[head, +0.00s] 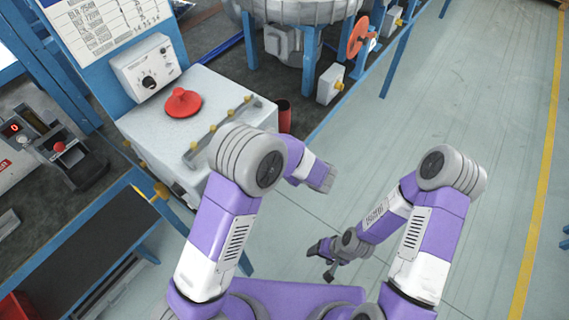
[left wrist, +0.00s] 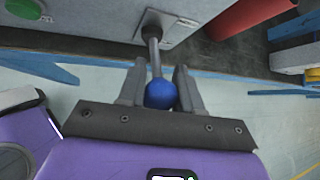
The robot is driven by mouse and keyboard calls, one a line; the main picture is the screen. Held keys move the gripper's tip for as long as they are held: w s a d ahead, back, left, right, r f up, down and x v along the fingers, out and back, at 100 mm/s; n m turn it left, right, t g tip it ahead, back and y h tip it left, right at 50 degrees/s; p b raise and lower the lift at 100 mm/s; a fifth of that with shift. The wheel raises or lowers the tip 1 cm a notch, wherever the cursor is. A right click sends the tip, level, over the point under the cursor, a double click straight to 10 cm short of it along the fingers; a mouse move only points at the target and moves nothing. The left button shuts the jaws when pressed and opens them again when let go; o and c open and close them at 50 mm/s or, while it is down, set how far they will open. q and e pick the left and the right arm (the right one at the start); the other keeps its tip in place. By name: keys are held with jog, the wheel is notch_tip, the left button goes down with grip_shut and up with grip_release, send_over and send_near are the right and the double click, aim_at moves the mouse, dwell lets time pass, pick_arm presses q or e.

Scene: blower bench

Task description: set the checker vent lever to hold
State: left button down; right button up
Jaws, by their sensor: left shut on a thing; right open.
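In the head view my left arm hides the lever, and the left fingertips cannot be made out. No lever position marking is readable. My right gripper (head: 319,258) is open and empty, low over the floor, away from the bench.
A control box with a red knob (head: 59,147) is at left. The floor at right is clear.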

pick_arm(q)
jog(key=shift+d, duration=0.1)
jog(key=c, duration=0.8)
grip_release()
jog(key=p+v, duration=0.1)
jog(key=v, duration=0.6)
jog(key=shift+s+r, duration=0.2)
jog(key=shift+r, duration=0.05)
